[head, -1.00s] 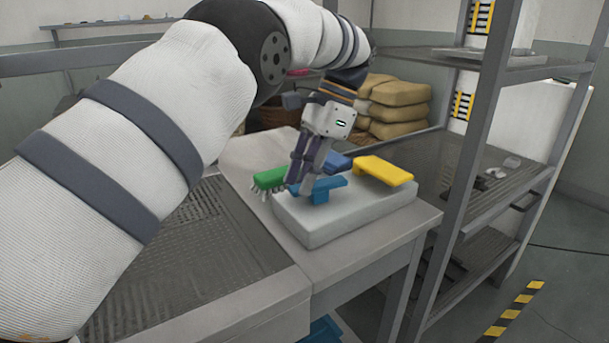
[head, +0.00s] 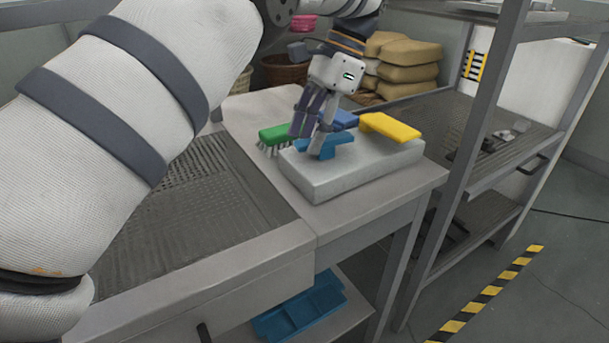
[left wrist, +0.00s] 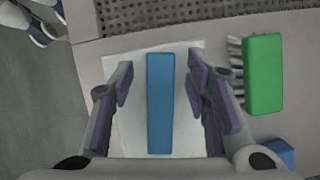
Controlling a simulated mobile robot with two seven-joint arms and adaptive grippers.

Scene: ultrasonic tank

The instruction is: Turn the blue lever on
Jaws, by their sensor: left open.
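The blue lever (head: 330,147) sits on a pale grey block (head: 345,180) on the bench, to the left of a yellow lever (head: 390,127). In the left wrist view the blue lever (left wrist: 160,103) is a long flat bar between my fingers. My left gripper (head: 308,137) is open, with its fingers down around the lever. In the left wrist view gaps show between the lever and both fingers of the gripper (left wrist: 160,85). In the head view the fingers hide part of the lever. My right gripper is not in view.
A green brush (head: 277,134) lies left of the block, and a darker blue object (head: 346,119) is behind. A perforated metal surface (head: 190,225) is at left. A metal shelf rack (head: 470,160) stands at right. A blue tray (head: 300,305) sits below.

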